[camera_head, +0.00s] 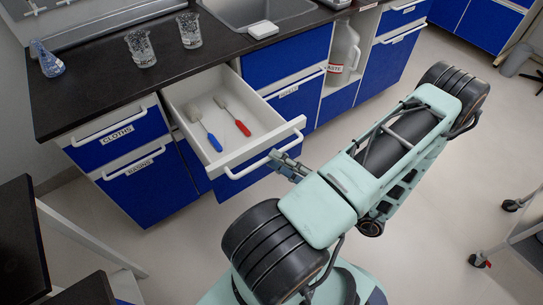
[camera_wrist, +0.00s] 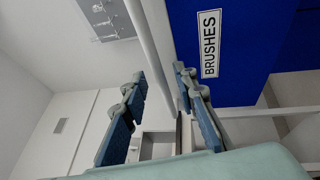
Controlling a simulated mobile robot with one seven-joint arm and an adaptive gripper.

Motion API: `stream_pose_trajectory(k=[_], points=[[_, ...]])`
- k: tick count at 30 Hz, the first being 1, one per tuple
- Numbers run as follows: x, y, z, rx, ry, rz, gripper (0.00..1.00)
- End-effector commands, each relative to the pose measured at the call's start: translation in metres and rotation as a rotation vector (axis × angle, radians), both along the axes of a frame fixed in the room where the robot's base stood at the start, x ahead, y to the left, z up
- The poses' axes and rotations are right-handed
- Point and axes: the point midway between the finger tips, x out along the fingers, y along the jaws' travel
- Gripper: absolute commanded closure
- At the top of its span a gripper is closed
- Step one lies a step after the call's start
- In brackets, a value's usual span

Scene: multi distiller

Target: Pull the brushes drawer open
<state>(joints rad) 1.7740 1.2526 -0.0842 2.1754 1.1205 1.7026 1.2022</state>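The brushes drawer (camera_head: 176,92) stands pulled out from the counter. Its blue front with the BRUSHES label (camera_wrist: 209,45) fills the upper right of the wrist view. Inside lie two brushes, one with a blue handle (camera_head: 214,142) and one with a red handle (camera_head: 242,128). The drawer's white bar handle (camera_head: 240,171) runs along the front, and shows in the wrist view (camera_wrist: 148,40). My gripper (camera_head: 274,160) is at the right part of this handle. In the wrist view its fingers (camera_wrist: 160,80) are apart, with the bar passing between them; contact is unclear.
Closed drawers labelled CLOTHS (camera_head: 117,134) and another below it are at the left. Two glass beakers (camera_head: 140,48) and a flask (camera_head: 47,60) stand on the black counter (camera_head: 90,88). A white jug (camera_head: 342,52) stands in an open bay. Floor in front is clear.

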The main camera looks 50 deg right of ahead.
Motion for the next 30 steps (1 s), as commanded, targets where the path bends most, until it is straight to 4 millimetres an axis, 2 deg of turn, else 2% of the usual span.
stream_pose_trajectory(k=[6, 12, 18, 30], points=[[-0.048, -0.009, -0.009, -0.002, 0.002, -0.002, 0.73], [-0.079, -0.014, -0.015, -0.001, 0.001, -0.002, 0.73], [-0.091, -0.015, -0.017, 0.0, 0.0, -0.001, 0.73], [-0.092, -0.015, -0.017, -0.001, 0.0, -0.001, 0.73]])
